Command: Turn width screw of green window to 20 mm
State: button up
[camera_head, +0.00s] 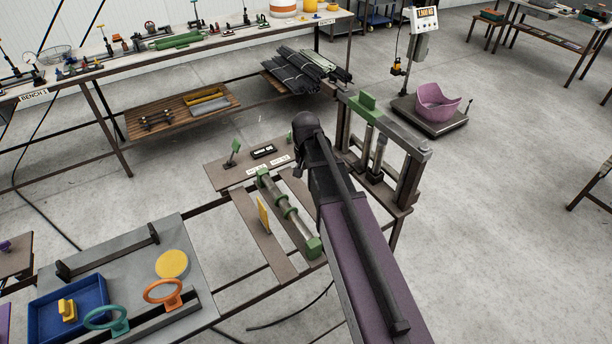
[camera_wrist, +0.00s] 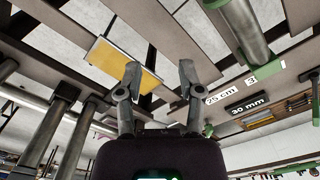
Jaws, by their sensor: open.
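My gripper (camera_wrist: 159,66) is open in the wrist view, with nothing visible between its two grey fingers. A yellow plate (camera_wrist: 112,62) shows behind and beside the left finger; the frames do not show whether they touch. A green-collared metal cylinder (camera_wrist: 245,38) is at upper right. A black display (camera_wrist: 249,105) reads "30 mm". In the head view, the green-ended cylinder assembly (camera_head: 286,208) lies left of my arm, with the yellow plate (camera_head: 263,214) beside it. I cannot tell which part is the green window's width screw. My gripper is not discernible in the head view.
An upright frame with a green block (camera_head: 367,101) stands right of my arm. A green lever (camera_head: 235,146) stands behind the cylinder assembly. A blue tray (camera_head: 60,310) and coloured rings are at lower left. Open floor (camera_head: 490,220) lies to the right.

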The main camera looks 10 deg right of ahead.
jog(key=shift+s, duration=0.1)
dwell(0.3)
notch_tip(320, 180, up, 7)
jog(key=p, duration=0.7)
send_over(289, 134)
jog(key=shift+f, duration=0.1)
notch_tip(289, 134, down, 14)
jog(key=b, duration=1.3)
jog(key=shift+r+b, duration=0.25)
jog(key=shift+b, duration=0.05)
grip_shut()
